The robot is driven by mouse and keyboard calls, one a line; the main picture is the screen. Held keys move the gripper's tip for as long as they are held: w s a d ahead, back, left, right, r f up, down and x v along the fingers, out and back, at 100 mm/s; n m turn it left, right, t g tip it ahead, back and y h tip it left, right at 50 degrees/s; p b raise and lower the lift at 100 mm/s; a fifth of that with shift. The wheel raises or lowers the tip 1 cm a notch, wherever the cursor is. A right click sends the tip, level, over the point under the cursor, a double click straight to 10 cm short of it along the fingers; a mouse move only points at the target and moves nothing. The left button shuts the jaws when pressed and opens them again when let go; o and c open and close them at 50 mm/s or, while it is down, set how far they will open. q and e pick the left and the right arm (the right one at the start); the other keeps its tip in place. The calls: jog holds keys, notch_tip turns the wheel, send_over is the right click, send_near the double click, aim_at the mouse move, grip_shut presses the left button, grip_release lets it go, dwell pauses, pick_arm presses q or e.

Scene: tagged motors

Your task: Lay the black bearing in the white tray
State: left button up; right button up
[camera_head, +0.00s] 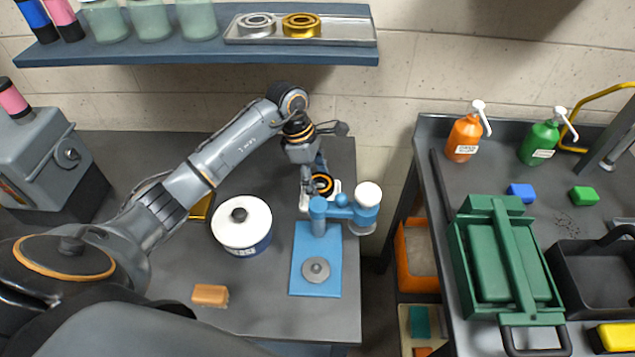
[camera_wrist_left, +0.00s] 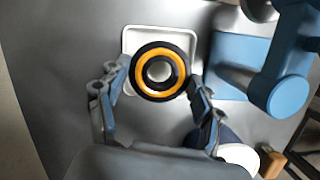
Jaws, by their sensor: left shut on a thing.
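The black bearing (camera_head: 322,184) has an orange inner ring. In the left wrist view the bearing (camera_wrist_left: 138,76) is held between the fingertips of my left gripper (camera_wrist_left: 160,80). My left gripper (camera_head: 318,180) is shut on it in the head view. The white tray (camera_head: 333,188) is partly hidden behind the gripper and bearing. In the left wrist view the white tray (camera_wrist_left: 157,31) lies beneath and beyond the bearing, which overlaps its near part. I cannot tell the height of the bearing over the tray. My right gripper is not in view.
A blue press (camera_head: 317,250) stands right beside the tray, its arm close to my left gripper. A white-lidded pot (camera_head: 240,225) and an orange block (camera_head: 210,295) are on the grey table. A shelf above carries a metal tray (camera_head: 350,30) with silver and gold bearings.

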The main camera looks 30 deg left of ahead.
pick_arm(q)
notch_tip(320, 180, down, 3)
jog(key=shift+f+p, duration=0.1)
jog(key=shift+p, duration=0.55)
jog(key=shift+f+b, duration=0.2)
jog(key=shift+b, duration=0.1)
jog(key=o, duration=1.4)
